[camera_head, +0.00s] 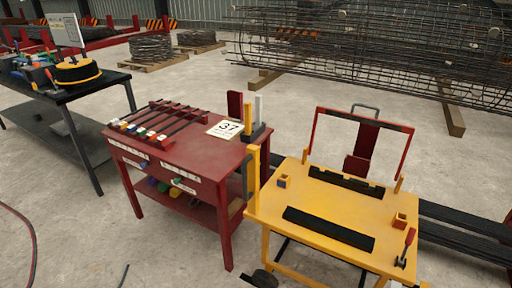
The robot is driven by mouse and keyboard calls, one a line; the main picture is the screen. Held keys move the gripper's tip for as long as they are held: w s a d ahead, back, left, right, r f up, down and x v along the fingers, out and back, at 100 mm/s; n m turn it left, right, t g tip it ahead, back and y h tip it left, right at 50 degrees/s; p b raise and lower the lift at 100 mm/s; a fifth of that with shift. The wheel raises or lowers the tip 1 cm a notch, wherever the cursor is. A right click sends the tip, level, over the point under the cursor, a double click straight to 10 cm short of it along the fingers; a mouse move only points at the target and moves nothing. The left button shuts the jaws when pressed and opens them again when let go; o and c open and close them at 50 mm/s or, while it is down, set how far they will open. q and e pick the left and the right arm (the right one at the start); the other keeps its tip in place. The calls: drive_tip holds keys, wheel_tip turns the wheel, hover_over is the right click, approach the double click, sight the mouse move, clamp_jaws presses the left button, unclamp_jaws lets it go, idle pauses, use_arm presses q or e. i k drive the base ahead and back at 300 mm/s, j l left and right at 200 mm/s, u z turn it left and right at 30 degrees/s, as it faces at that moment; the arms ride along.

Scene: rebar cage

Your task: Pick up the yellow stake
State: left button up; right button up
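Neither of my grippers shows in the head view.
The red table (190,165) holds a rack of bars with coloured ends and a card reading 37 (225,129). A dark workbench (85,88) is left. Concrete floor is open in front.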

sight(247, 116)
drive_tip(key=i+j+z, duration=0.15)
drive_tip(key=z, duration=0.2)
drive_tip(key=i+j+z, duration=0.15)
drive_tip(key=z, duration=0.25)
drive_tip(key=i+j+z, duration=0.1)
drive_tip(key=j+z, duration=0.25)
drive_tip(key=l, duration=0.1)
